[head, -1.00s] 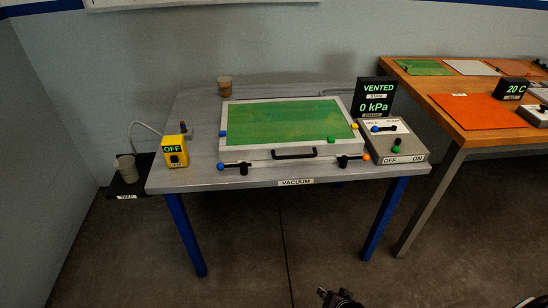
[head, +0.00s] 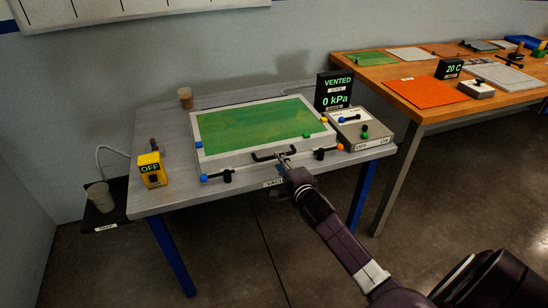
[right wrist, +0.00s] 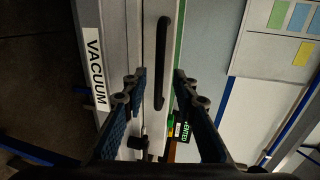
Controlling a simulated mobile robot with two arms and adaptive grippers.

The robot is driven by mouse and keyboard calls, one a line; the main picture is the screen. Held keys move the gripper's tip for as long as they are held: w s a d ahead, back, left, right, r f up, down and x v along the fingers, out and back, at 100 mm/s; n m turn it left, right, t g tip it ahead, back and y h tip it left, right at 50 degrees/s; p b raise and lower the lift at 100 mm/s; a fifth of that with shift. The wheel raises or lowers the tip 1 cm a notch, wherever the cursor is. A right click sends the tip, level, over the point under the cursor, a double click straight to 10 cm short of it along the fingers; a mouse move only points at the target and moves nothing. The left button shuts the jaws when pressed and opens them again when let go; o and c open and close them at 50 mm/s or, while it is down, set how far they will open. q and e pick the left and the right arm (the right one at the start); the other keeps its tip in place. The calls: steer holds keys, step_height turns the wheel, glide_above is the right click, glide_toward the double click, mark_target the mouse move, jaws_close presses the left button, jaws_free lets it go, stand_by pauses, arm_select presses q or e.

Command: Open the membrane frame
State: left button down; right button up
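The membrane frame (head: 197,125) is a pale frame around a green sheet, lying flat and closed on the grey vacuum table (head: 152,205). Its black handle (head: 263,156) is on the front side; in the right wrist view the handle (right wrist: 164,55) runs upright in the picture. My right gripper (head: 284,158) is at the right part of the handle in the head view. In the right wrist view its two fingers (right wrist: 160,88) are apart, with the handle lying between their lines. I cannot tell whether they touch it. My left gripper is not in view.
Two front latches with a blue knob (head: 204,178) and an orange knob (head: 340,147) flank the handle. A control box (head: 378,138) and a display reading VENTED, 0 kPa (head: 335,91) stand right. A yellow OFF box (head: 152,170) and a brown cup (head: 186,98) are left.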

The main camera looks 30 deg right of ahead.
steer(key=shift+x, duration=2.45)
steer(key=shift+f, duration=0.1)
jaws_close()
